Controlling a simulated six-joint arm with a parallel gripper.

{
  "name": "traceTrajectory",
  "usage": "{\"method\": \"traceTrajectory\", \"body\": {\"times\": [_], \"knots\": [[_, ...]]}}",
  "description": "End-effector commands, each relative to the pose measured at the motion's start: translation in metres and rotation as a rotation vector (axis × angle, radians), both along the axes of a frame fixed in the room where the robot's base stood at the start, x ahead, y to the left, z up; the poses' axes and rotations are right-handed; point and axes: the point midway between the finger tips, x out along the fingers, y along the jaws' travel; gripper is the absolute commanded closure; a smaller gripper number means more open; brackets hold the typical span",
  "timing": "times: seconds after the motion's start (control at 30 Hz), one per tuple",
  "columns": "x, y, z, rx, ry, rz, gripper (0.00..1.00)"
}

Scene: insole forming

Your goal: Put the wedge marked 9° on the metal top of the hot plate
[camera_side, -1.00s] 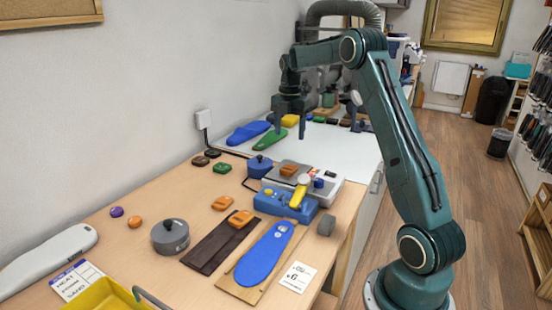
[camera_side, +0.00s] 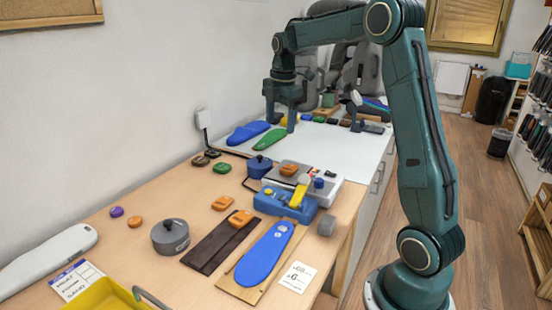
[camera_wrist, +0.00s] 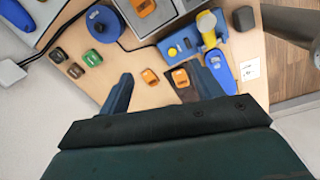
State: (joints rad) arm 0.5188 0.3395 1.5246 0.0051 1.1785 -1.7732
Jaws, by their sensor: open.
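Several orange wedges show. One (camera_side: 289,170) lies on the metal top of the hot plate (camera_side: 318,183). One (camera_side: 222,203) lies alone on the wooden bench, and another (camera_side: 240,218) rests on a dark strip. In the wrist view, the bench wedge (camera_wrist: 150,76) and the strip wedge (camera_wrist: 181,78) appear between my fingers, below them. The angle marks are too small to read, so I cannot tell which wedge is 9°. My gripper (camera_side: 281,116) is open and empty, raised above the far white worktop; its fingers also show in the wrist view (camera_wrist: 165,85).
A blue device (camera_side: 283,203) with a yellow lever stands before the hot plate. A blue round pot (camera_side: 259,167) is beside it. Green wedge (camera_side: 222,168) and dark wedges lie behind left. A grey lidded pot (camera_side: 170,237) and blue insole (camera_side: 264,253) occupy the bench front.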

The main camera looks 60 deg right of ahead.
Motion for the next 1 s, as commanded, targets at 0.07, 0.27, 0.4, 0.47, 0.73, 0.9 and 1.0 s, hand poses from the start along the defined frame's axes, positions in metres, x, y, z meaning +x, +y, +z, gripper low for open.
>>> {"method": "traceTrajectory", "body": {"times": [0.07,0.27,0.4,0.47,0.73,0.9,1.0], "knots": [[-0.009,0.023,0.014,-0.003,-0.029,-0.064,0.35],[-0.035,0.073,0.036,0.008,-0.099,-0.248,0.35],[-0.058,0.106,0.047,0.028,-0.150,-0.376,0.35],[-0.068,0.119,0.050,0.040,-0.171,-0.430,0.35],[-0.120,0.170,0.055,0.116,-0.263,-0.672,0.35],[-0.155,0.196,0.049,0.183,-0.312,-0.823,0.35],[-0.176,0.209,0.043,0.228,-0.337,-0.910,0.35]]}}
